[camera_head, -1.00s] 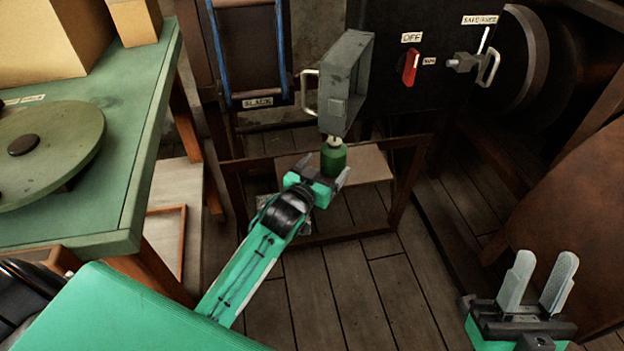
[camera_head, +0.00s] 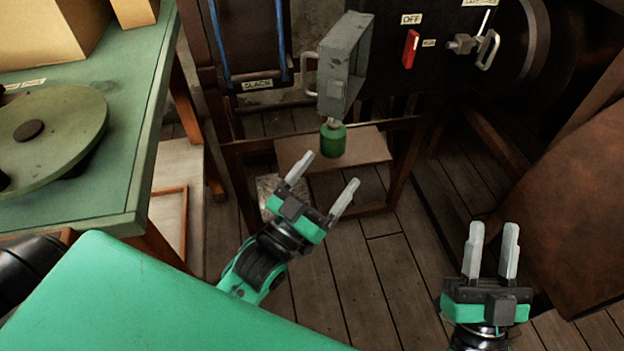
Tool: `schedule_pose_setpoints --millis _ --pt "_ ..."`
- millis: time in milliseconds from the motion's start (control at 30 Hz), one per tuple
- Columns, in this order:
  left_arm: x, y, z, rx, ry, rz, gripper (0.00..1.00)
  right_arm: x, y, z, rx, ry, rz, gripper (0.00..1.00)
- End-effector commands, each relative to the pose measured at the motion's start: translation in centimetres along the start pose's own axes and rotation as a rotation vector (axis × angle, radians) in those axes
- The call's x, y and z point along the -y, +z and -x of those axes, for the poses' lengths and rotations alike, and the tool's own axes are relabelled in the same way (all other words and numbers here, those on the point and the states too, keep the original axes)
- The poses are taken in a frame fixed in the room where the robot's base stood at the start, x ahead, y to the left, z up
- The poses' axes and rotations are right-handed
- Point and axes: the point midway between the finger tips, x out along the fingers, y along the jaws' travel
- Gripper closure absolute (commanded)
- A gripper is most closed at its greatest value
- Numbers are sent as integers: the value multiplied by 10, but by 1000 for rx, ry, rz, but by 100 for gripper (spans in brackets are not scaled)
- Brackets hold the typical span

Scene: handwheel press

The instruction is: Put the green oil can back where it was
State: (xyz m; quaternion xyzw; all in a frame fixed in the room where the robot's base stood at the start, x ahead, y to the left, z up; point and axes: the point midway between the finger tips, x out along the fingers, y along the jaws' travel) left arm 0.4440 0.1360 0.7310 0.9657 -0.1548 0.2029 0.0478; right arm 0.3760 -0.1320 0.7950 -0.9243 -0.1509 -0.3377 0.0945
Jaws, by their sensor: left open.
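The green oil can (camera_head: 333,139) stands upright on a low wooden shelf (camera_head: 372,147) under the grey box of the press. Its pale top reaches up close to the grey box (camera_head: 344,62). My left gripper (camera_head: 323,172) is open and empty, in front of the can and a little below it in the picture, with clear space between its fingers and the can. My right gripper (camera_head: 494,228) is at the lower right, its two fingers apart and nothing between them.
A red switch (camera_head: 410,48) and a metal latch handle (camera_head: 487,50) are on the dark panel. A green table (camera_head: 122,130) with a round plate (camera_head: 45,135) is at the left. A brown panel (camera_head: 570,220) stands at the right. The plank floor between the grippers is clear.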

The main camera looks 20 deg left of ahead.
Motion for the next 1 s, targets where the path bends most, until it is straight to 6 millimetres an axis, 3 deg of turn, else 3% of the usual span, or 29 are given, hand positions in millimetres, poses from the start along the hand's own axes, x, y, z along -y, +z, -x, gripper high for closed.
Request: schedule_pose_setpoints --millis 100,200,300,833,933,1000 --pt "-18 -45 17 -158 9 31 17 0 0 0 0 0 0 64" --pt "-24 -70 26 -247 4 44 17 0 0 0 -1 0 0 64" --pt "-27 -82 31 -290 -1 50 17 0 0 0 -1 0 0 64" --pt "-27 -81 30 -287 -1 49 17 -1 2 -1 5 0 3 64" --pt "-27 -67 24 -233 -1 45 17 -2 18 -2 60 2 7 64" --pt "-26 -44 18 -155 -2 39 17 -4 42 -1 138 4 13 64"
